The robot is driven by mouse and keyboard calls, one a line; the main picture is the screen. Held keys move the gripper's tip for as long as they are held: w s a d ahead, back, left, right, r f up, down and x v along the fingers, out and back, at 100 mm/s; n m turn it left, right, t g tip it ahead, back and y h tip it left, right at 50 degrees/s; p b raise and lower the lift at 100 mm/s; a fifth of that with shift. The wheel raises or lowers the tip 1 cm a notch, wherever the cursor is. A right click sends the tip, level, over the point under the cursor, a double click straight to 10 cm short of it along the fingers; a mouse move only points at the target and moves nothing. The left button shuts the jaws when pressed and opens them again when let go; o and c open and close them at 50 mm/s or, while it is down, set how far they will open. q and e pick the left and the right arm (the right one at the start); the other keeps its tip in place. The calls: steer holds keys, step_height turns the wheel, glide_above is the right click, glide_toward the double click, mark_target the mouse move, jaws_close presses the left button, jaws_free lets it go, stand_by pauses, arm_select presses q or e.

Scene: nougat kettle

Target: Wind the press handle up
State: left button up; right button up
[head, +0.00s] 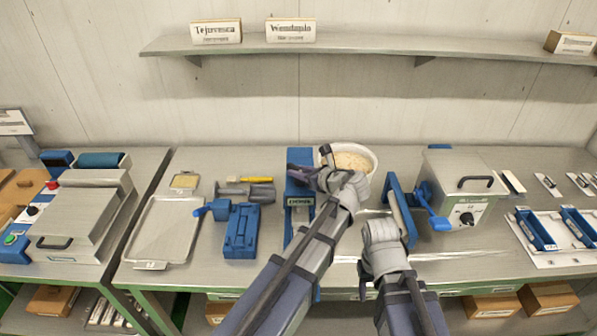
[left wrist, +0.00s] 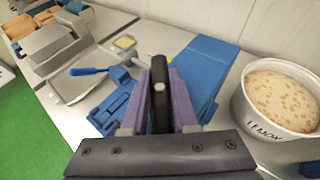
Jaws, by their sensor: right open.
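The blue press (head: 299,200) stands upright in the middle of the bench, partly hidden by my left arm. Its black handle (head: 326,153) points up beside my left gripper (head: 312,172). In the left wrist view the black handle (left wrist: 160,92) stands between the two purple fingers of my left gripper (left wrist: 162,105), which press close on both sides of it. My right gripper (head: 366,287) hangs low near the bench's front edge, open and apart from the press. Its fingers are mostly hidden by its own wrist.
A blue clamp-like tool (head: 241,232) and a metal tray (head: 160,235) lie left. A grey machine with blue crank (head: 462,190) stands right.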

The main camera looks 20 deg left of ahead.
arm_select(q)
jaws_close()
steer(key=shift+n, duration=0.3)
steer(key=n+g, duration=0.1)
steer(key=n+g+y, duration=0.1)
steer(key=g, duration=0.1)
steer(key=shift+w+d+n+y, duration=0.1)
steer(key=shift+w+n+y, duration=0.05)
steer(key=shift+n+y, duration=0.15)
steer(key=n+g, duration=0.3)
steer(key=g, duration=0.1)
steer(key=shift+y, duration=0.3)
steer(key=shift+s+n+g, duration=0.2)
steer(key=shift+n+g, duration=0.5)
steer(key=shift+g, duration=0.05)
steer(key=shift+s+n+g, duration=0.15)
steer(key=shift+n+g, duration=0.55)
steer(key=shift+g, duration=0.05)
steer(key=o, duration=0.5)
jaws_free()
